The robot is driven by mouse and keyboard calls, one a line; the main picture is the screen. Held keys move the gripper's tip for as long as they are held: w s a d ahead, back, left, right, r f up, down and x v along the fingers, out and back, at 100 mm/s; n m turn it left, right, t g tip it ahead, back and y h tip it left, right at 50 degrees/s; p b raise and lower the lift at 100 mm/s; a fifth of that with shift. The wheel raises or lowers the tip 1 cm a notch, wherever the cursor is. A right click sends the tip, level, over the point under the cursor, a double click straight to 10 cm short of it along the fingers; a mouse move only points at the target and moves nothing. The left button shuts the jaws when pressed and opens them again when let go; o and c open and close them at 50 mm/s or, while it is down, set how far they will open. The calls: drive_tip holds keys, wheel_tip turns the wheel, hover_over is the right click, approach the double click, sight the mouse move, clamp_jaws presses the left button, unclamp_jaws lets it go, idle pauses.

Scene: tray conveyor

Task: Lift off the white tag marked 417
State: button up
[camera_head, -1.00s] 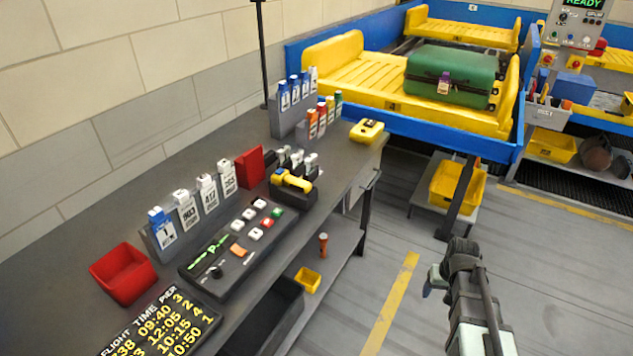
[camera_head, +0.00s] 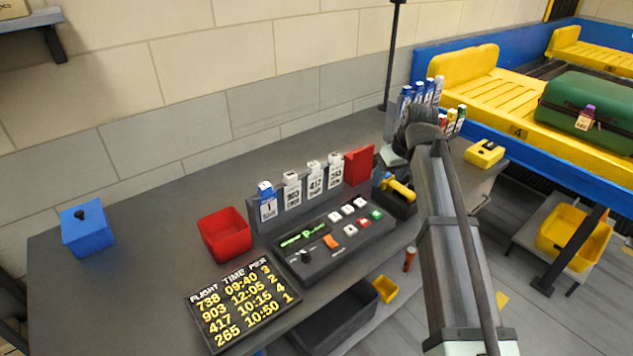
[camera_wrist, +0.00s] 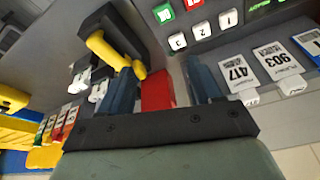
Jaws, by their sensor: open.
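The white tag marked 417 (camera_head: 315,179) stands upright in a grey rack (camera_head: 268,228) on the counter, between the white 903 tag (camera_head: 292,190) and another white tag (camera_head: 335,172). In the wrist view the 417 tag (camera_wrist: 239,75) is right of my right finger, outside the jaws. My gripper (camera_wrist: 161,85) is open and empty above the counter. A red block (camera_wrist: 157,92) shows between its fingers from above.
A blue-topped tag (camera_head: 268,204) stands at the rack's left end. A button panel (camera_head: 335,243) lies in front of the rack. A yellow-handled device (camera_head: 398,188) and more tag racks are to the right.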

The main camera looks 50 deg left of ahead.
drive_tip(key=s+a+r+n, duration=0.3)
drive_tip(key=s+a+r, duration=0.8)
drive_tip(key=a+r, duration=0.1)
hover_over(315, 165)
drive_tip(key=d, duration=0.3)
wheel_tip(315, 165, down, 8)
drive_tip(key=shift+g+y, duration=0.4)
drive_tip(key=shift+a+x, duration=0.15)
drive_tip(key=shift+x, duration=1.2)
drive_tip(key=shift+a+x, duration=0.15)
drive_tip(key=shift+x, duration=1.25)
drive_tip(key=shift+r, duration=0.15)
clamp_jaws()
